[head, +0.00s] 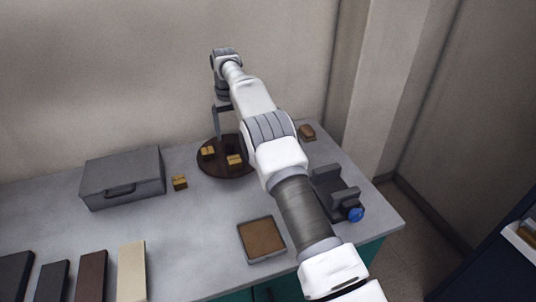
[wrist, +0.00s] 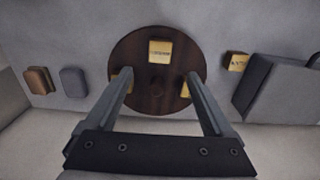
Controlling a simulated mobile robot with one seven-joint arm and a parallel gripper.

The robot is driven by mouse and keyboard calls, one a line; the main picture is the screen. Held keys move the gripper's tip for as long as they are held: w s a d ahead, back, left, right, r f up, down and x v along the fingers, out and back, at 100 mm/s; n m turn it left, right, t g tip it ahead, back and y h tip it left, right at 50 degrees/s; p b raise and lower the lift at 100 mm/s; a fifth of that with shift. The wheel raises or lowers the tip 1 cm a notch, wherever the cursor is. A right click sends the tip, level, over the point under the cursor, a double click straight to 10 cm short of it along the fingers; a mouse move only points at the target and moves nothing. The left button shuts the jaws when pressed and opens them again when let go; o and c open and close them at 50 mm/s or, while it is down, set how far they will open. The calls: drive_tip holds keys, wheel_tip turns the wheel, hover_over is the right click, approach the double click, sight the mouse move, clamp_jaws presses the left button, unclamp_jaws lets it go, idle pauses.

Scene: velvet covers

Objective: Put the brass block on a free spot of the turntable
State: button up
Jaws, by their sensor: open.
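The turntable (head: 222,172) is a dark brown round disc near the back of the table; it also shows in the wrist view (wrist: 135,50). In the wrist view one brass block (wrist: 160,51) lies on it, with brass patches beside the left finger (wrist: 115,80) and right finger (wrist: 184,89), both partly hidden. Another brass block (head: 180,183) lies on the table between the turntable and the grey case; it also shows in the wrist view (wrist: 238,62). My gripper (wrist: 158,76) is open and empty above the turntable, its fingers either side of the disc's middle.
A grey case (head: 122,178) stands left of the loose block. A brown block (head: 307,131) is at the back right. A shallow tray (head: 262,240) lies in front, and a grey clamp-like fixture (head: 336,192) with a blue knob stands right. Several flat slabs lie front left.

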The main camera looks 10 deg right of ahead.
drive_tip(key=s+d+r+m+t, duration=0.1)
drive_tip(key=s+d+r, duration=0.35)
drive_tip(key=r, duration=0.55)
drive_tip(key=s+d+r+t, duration=0.1)
drive_tip(key=s+d+r, duration=0.3)
drive_tip(key=r, duration=0.6)
drive_tip(key=s+d+r+t, duration=0.1)
drive_tip(key=s+r, duration=0.1)
drive_tip(key=s, duration=0.5)
drive_tip(key=s+d+r, duration=0.2)
drive_tip(key=s+r, duration=0.1)
drive_tip(key=s, duration=0.5)
drive_tip(key=s+d+f+t, duration=0.1)
drive_tip(key=s+f, duration=0.2)
drive_tip(key=s, duration=0.7)
drive_tip(key=s+d+f+m+t, duration=0.1)
drive_tip(key=s+f, duration=0.3)
drive_tip(key=s, duration=0.7)
drive_tip(key=shift+s+d+f+t, duration=0.25)
drive_tip(key=shift+d+f+t, duration=0.05)
